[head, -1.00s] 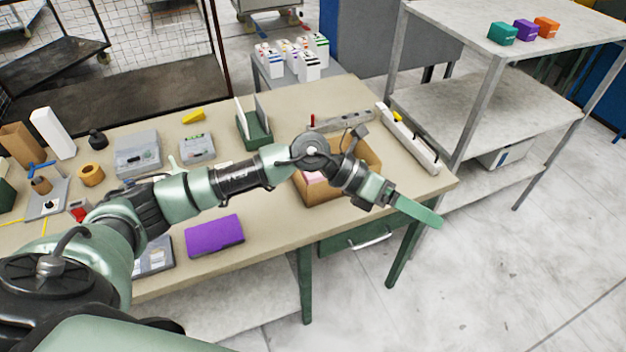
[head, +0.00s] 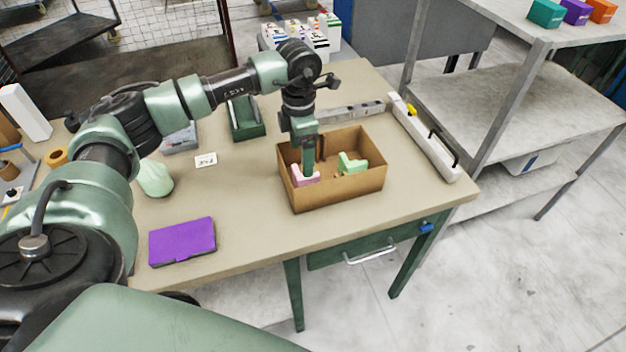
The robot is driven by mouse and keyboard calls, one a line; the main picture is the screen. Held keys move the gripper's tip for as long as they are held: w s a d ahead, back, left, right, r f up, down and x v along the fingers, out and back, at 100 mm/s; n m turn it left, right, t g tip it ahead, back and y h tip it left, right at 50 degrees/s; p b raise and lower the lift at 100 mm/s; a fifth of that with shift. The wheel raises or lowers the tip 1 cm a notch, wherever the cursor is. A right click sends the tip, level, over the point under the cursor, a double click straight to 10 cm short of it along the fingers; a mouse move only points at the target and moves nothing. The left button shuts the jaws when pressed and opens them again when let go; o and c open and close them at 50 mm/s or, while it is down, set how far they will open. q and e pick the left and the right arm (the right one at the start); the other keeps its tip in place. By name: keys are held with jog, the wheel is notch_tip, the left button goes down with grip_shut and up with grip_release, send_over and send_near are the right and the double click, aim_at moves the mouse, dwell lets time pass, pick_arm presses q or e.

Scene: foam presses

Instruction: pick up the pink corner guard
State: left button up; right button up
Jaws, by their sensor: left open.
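The pink corner guard (head: 300,180) lies in the left part of an open cardboard box (head: 345,192) on the workbench. My left gripper (head: 308,172) points straight down into the box, right at the guard, and hides part of it. The gripper is open. Its fingers look edge-on, so I cannot tell whether they sit around the guard or just above it. A light green corner guard (head: 352,164) lies in the box to the right of the gripper. My right gripper is not in view.
A purple case (head: 182,241) lies near the bench's front edge. A white power strip (head: 424,138) runs along the right edge. A grey metal bar (head: 352,113) lies behind the box.

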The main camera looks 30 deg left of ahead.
pick_arm(q)
jog(key=shift+w+f, duration=0.15)
jog(key=shift+f, duration=0.4)
jog(key=shift+w+f, duration=0.15)
jog(key=shift+f, duration=0.05)
jog(key=shift+w+f, duration=0.15)
jog(key=shift+f, duration=0.7)
jog(key=f+p, duration=0.2)
jog(key=f, duration=0.1)
jog(key=f+p, duration=0.1)
jog(key=f, duration=0.1)
jog(key=shift+s+d+f, duration=0.1)
jog(key=shift+s+d, duration=0.05)
jog(key=shift+s, duration=0.25)
jog(key=shift+f, duration=0.3)
jog(key=c, duration=1.4)
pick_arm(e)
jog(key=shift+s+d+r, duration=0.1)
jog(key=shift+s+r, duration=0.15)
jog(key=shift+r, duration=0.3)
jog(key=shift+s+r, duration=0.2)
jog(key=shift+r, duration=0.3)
pick_arm(q)
jog(key=shift+r, duration=0.1)
